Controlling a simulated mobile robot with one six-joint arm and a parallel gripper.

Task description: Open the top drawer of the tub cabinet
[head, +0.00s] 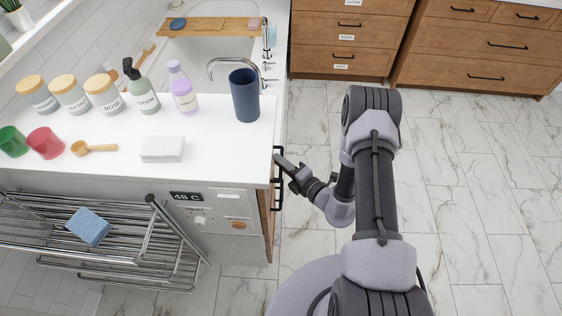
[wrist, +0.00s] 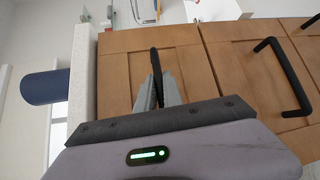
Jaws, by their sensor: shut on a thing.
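The tub cabinet stands under the white counter (head: 215,130) in the head view, with its wooden front (head: 266,212) facing right and seen nearly edge-on. In the wrist view, turned sideways, the top drawer (wrist: 122,68) is the wooden panel beside the pale counter edge (wrist: 83,85). Its black bar handle (wrist: 154,60) lies between the fingers of my gripper (wrist: 158,88), which is shut on it. In the head view my gripper (head: 281,162) is at the cabinet front just below the counter edge. The drawer front looks about level with the panel beside it.
A lower drawer with a black handle (wrist: 287,78) is beside it in the wrist view. A dark blue cup (head: 245,95) stands near the counter's edge. A metal rack (head: 110,240) is at lower left. Marble floor (head: 470,190) right of my arm is clear.

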